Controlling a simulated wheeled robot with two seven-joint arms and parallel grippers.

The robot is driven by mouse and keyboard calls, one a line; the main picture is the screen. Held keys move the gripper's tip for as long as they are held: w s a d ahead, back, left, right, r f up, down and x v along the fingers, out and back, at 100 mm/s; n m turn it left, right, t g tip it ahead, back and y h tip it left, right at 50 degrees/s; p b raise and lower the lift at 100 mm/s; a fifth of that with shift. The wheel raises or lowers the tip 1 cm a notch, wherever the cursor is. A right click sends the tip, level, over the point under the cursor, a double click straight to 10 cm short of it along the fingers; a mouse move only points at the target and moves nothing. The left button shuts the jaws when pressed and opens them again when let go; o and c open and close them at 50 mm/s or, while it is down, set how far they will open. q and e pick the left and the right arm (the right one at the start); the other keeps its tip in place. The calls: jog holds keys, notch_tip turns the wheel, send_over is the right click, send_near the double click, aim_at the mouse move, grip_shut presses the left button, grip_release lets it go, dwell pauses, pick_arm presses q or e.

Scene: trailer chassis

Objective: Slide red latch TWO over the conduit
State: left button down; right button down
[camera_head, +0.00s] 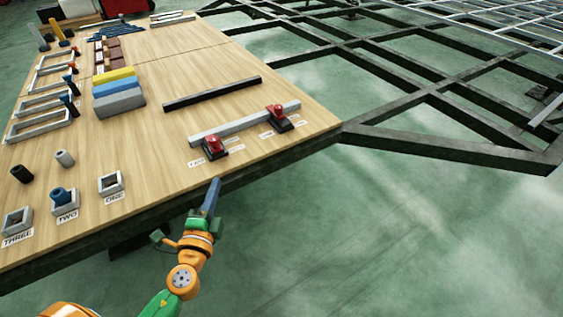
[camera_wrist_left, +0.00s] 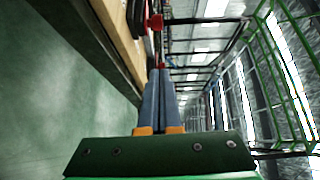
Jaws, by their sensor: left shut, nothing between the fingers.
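A long grey conduit (camera_head: 236,124) lies near the right end of the wooden table. One red latch (camera_head: 214,146) on a dark base sits at its near left end, and a second red latch (camera_head: 277,113) sits near its far right end. The labels beside them are too small to read, so I cannot tell which is TWO. My left gripper (camera_head: 214,184) is shut and empty just off the table's front edge, in front of the nearer latch and apart from it. In the left wrist view its fingers (camera_wrist_left: 161,72) are together, with a red latch (camera_wrist_left: 155,22) beyond them.
A black bar (camera_head: 212,93) lies behind the conduit. Stacked yellow, blue and grey blocks (camera_head: 118,99) stand left of it. Square sockets (camera_head: 110,183) line the front left. A dark chassis frame (camera_head: 440,147) extends right. The floor before the table is clear.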

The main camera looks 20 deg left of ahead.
aim_at(210, 143)
pick_arm(q)
jog(key=shift+a+r, duration=0.1)
pick_arm(e)
jog(key=shift+a+r, duration=0.1)
